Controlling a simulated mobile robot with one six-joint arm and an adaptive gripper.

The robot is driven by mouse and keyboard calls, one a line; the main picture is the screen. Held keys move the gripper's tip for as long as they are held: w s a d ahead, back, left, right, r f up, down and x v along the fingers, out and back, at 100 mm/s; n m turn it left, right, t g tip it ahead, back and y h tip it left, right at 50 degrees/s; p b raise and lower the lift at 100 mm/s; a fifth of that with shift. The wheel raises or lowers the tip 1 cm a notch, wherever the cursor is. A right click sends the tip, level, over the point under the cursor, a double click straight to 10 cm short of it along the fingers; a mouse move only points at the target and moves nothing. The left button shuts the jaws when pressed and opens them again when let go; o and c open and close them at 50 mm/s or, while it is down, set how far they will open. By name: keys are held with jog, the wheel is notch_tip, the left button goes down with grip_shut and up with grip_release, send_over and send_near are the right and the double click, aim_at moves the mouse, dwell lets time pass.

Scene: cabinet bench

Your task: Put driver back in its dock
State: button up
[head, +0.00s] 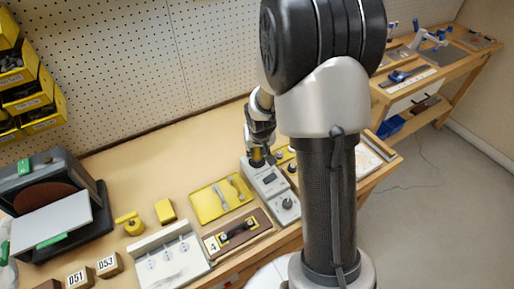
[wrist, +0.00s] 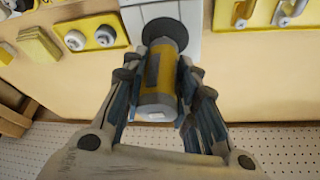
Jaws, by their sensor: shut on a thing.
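The driver (wrist: 162,80), a yellow and grey cylinder, is between the fingers of my gripper (wrist: 157,108) in the wrist view. In the head view my gripper (head: 258,146) is above the back end of a light grey box (head: 268,181), which appears to be the dock, with a small dark display and a knob. A bit of yellow from the driver (head: 257,159) shows under the fingers there. In the wrist view a dark round disc lies just beyond the driver, over the pale box (wrist: 187,14). I cannot tell whether the driver touches the box.
A yellow tray (head: 208,207) with grey tools lies left of the box. A brown board (head: 262,231) with a dark handle lies in front of it. A white panel (head: 170,262) and a disc sander (head: 55,205) stand further left. A pegboard wall (head: 150,70) rises behind.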

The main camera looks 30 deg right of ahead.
jog(key=shift+f+b, duration=1.55)
jog(key=shift+b, duration=0.15)
dwell(1.2)
dwell(0.4)
jog(key=o, duration=1.1)
jog(key=shift+o, duration=0.4)
jog(key=shift+o, duration=0.7)
jog(key=shift+r+p, duration=2.85)
jog(key=shift+r, duration=0.7)
